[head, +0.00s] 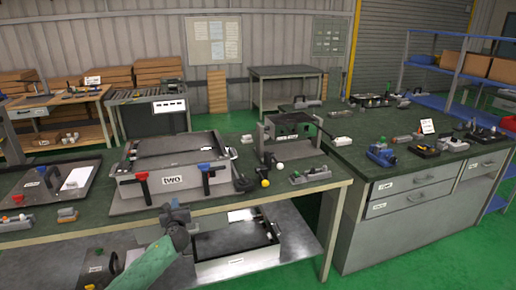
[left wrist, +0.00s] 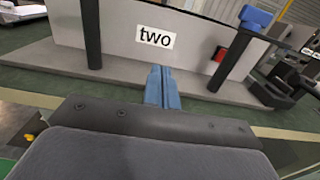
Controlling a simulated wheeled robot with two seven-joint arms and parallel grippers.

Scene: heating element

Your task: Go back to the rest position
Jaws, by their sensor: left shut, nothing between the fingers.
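My left gripper (head: 174,209) is in front of the bench, just before the grey box labelled "two" (head: 158,193). It is shut and empty. In the left wrist view its blue fingers (left wrist: 162,88) are together, pointing at the box's front wall (left wrist: 122,32) below the "two" label. I cannot tell whether the fingertips touch the box's base. The box has a red-handled clamp (head: 142,177) at its left and a blue-handled clamp (head: 205,170) at its right. My right gripper is not in view.
The green-topped workbench (head: 290,197) holds a dark device on a stand (head: 287,137) and small parts. A lower shelf (head: 300,242) carries an open tray (head: 235,267). A drawer cabinet (head: 416,206) stands at the right. Green floor (head: 440,262) is clear at the front right.

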